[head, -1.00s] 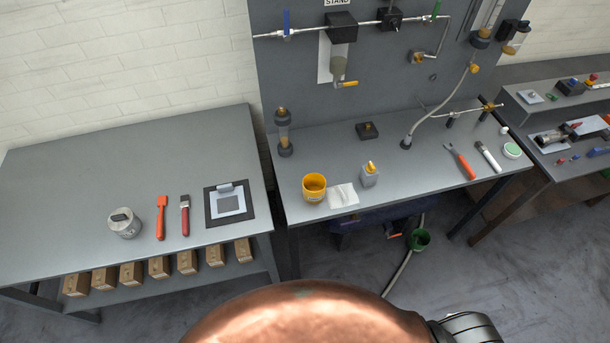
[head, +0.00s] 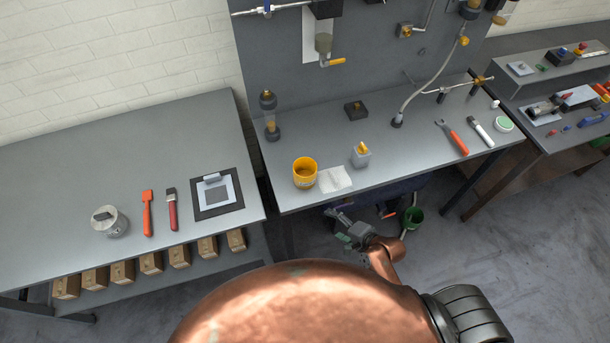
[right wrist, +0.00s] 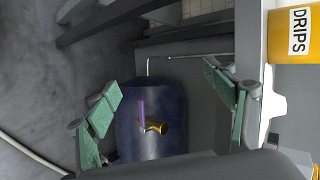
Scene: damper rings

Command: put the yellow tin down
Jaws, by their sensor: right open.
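The yellow tin (head: 305,174) stands upright on the middle bench, near its front edge. It is open at the top. In the right wrist view the tin (right wrist: 294,35) shows at the upper right edge with a "DRIPS" label, outside the fingers. My right gripper (head: 338,219) is in front of the bench, below its front edge and apart from the tin. In the right wrist view its green-padded fingers (right wrist: 165,105) are spread with nothing gripped between them. My left gripper is not in view.
A white cloth (head: 335,179) lies right of the tin, with a small yellow-capped bottle (head: 361,155) beyond it. A glass-bodied fitting (head: 269,115) stands behind left. A blue drum (right wrist: 150,120) and a green bucket (head: 413,217) are under the bench. The bench's middle is mostly clear.

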